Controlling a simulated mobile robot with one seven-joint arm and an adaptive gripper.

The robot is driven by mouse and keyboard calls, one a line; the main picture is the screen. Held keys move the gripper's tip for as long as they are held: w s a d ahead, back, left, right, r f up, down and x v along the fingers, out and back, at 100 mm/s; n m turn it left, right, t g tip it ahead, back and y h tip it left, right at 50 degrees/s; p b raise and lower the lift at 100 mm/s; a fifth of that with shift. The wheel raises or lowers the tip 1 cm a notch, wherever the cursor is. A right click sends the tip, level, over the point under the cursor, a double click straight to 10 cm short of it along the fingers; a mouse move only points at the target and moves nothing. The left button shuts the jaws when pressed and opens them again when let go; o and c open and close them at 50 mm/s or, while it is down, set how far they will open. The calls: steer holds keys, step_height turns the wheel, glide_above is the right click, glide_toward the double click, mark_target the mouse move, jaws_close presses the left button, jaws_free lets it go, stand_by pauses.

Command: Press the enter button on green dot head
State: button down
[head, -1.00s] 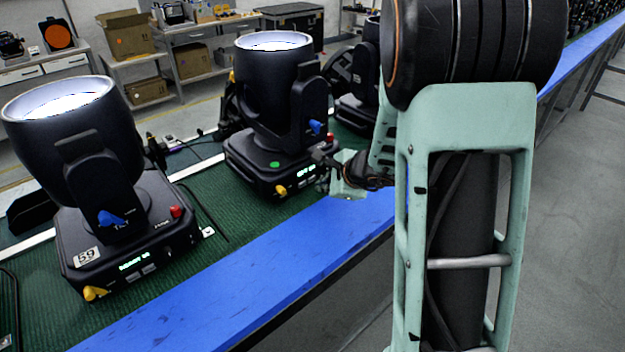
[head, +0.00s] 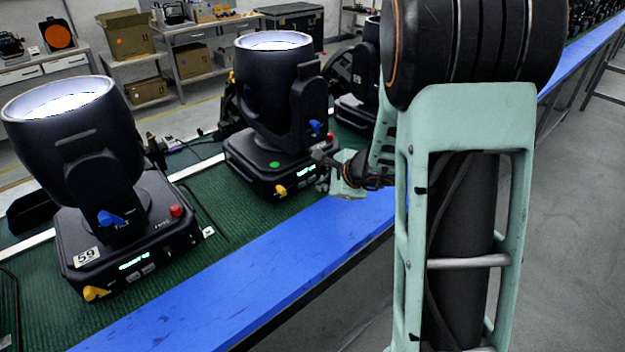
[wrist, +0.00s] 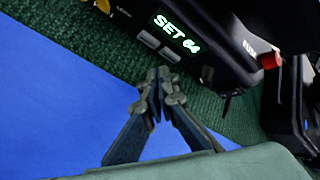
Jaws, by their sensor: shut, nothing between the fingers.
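The green dot head (head: 268,130) is a black moving-head light with a green dot (head: 274,164) on its base, standing on the green mat. Its lit display (wrist: 176,29) reads "SET 64" in the wrist view. Two grey buttons, a left one (wrist: 148,39) and a right one (wrist: 169,54), sit under the display. My gripper (wrist: 160,73) is shut and empty, its tips close below the right button; I cannot tell whether they touch it. In the head view my gripper (head: 324,183) is small, at the front right of the base.
Another head (head: 85,170) labelled 59 stands on the left, and a third (head: 356,85) stands behind. A red knob (wrist: 271,60) sticks out beside the display face. The blue strip (head: 255,262) along the front edge is bare.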

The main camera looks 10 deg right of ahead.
steer(key=shift+w, duration=0.15)
steer(key=shift+w+a, duration=0.2)
steer(key=shift+w, duration=0.05)
steer(key=shift+w+a+b, duration=0.2)
steer(key=shift+w+b, duration=0.1)
stand_by(0.8)
steer(key=shift+s, duration=0.1)
steer(key=shift+s+d+b, duration=0.35)
steer(key=shift+s+d, duration=0.05)
steer(key=shift+s, duration=0.2)
steer(key=shift+s+d+b, duration=0.25)
steer(key=shift+s+d, duration=0.15)
steer(key=shift+s, duration=0.35)
steer(key=shift+s+d+b, duration=0.2)
steer(key=shift+s+d, duration=0.25)
steer(key=shift+s, duration=0.25)
steer(key=shift+s+d+b, duration=0.25)
steer(key=shift+s+d, duration=0.15)
steer(key=shift+s, duration=0.35)
